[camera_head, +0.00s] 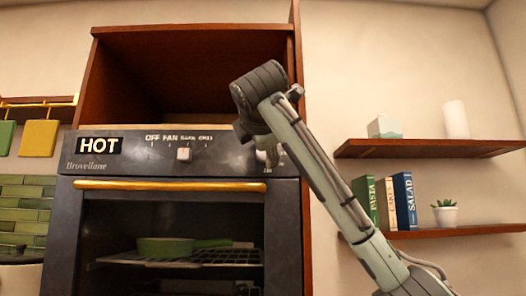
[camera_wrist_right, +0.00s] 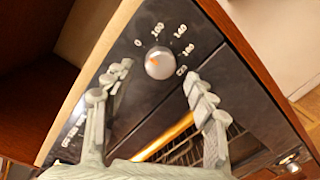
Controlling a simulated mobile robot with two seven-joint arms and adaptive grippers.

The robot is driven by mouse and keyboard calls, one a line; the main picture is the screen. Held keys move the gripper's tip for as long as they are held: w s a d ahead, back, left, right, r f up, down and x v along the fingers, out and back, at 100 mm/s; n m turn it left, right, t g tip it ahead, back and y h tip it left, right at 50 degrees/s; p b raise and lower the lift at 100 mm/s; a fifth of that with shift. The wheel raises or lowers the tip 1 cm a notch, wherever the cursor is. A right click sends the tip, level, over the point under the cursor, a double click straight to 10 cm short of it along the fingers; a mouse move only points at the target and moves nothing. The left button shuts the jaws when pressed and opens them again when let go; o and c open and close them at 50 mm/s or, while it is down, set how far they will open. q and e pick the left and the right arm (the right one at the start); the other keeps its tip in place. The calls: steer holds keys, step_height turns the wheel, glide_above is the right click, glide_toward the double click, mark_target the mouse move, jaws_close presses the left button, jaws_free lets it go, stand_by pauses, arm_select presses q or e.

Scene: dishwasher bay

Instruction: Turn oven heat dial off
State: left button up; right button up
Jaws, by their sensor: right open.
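The oven heat dial (camera_wrist_right: 158,62) is a round grey knob with an orange mark on its face, on the dark control panel. Numbers from 0 upward curve around it; which one the mark points at is hard to tell. In the head view the dial (camera_head: 262,156) is partly hidden by my right arm. My right gripper (camera_wrist_right: 150,84) is open and empty, its fingertips apart on either side below the dial in the wrist view, not closed on it. The oven's display (camera_head: 99,146) reads HOT. My left gripper is out of view.
A mode knob (camera_head: 184,154) sits left of the dial, under OFF and FAN labels. A brass handle (camera_head: 170,186) crosses the oven door below. A green pan (camera_head: 165,247) is on the rack inside. Wall shelves (camera_head: 430,148) stand at right.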

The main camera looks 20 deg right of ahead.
steer(key=v, duration=0.8)
steer(key=shift+s+a, duration=0.15)
steer(key=shift+s, duration=0.25)
